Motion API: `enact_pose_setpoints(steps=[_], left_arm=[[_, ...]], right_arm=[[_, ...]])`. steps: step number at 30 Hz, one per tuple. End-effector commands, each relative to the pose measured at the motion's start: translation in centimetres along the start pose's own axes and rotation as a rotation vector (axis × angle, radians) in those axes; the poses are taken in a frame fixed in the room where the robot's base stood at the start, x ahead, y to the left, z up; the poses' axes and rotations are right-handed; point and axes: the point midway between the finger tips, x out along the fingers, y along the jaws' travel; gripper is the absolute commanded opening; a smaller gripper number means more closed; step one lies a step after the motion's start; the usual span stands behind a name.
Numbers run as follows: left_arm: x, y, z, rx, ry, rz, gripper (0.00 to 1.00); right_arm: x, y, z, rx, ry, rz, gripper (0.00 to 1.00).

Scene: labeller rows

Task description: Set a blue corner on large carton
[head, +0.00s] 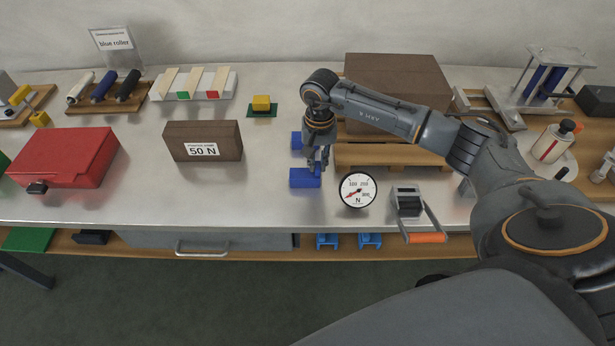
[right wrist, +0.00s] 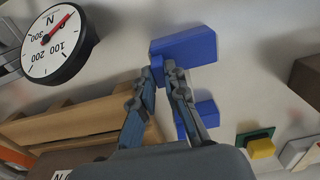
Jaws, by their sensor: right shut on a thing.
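My right gripper (head: 318,168) reaches down over the bench and is shut on a blue corner (head: 304,179) at or just above the bench top. In the right wrist view the fingertips (right wrist: 162,68) close on a thin part of this blue corner (right wrist: 188,46). A second blue corner (head: 296,141) lies just behind; it also shows in the right wrist view (right wrist: 206,112), partly hidden by a finger. The large carton (head: 398,72) is brown and stands on a wooden pallet (head: 385,157) at the back, partly hidden by my right arm. My left gripper is not in view.
A round dial gauge (head: 358,190) and a grey tool with an orange handle (head: 410,205) stand close on the right. A small brown carton marked 50 N (head: 203,142) and a red case (head: 68,156) stand left. Two blue parts (head: 343,241) lie on the lower shelf.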

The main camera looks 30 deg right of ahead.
Motion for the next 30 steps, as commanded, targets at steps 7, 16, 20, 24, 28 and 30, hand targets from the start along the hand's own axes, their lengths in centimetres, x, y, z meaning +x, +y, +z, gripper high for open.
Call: enact_pose_setpoints(steps=[7, 16, 20, 24, 28, 30], left_arm=[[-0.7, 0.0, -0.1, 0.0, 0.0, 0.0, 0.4], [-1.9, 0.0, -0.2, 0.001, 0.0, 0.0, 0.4], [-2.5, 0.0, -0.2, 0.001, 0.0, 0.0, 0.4], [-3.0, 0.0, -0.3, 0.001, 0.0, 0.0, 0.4], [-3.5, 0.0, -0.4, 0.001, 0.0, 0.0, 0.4], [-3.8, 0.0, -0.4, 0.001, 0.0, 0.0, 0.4]], right_arm=[[-1.1, 0.0, 0.0, 0.0, 0.001, 0.0, 0.0], [-3.6, 0.0, 0.0, 0.0, 0.001, 0.0, 0.0], [-4.6, 0.0, 0.0, 0.0, 0.001, 0.001, 0.0], [-5.8, 0.0, 0.0, 0.0, 0.0, 0.0, 0.0], [-6.8, 0.0, 0.0, 0.0, 0.001, -0.001, 0.0], [-7.4, 0.0, 0.0, -0.001, 0.001, -0.001, 0.0]])
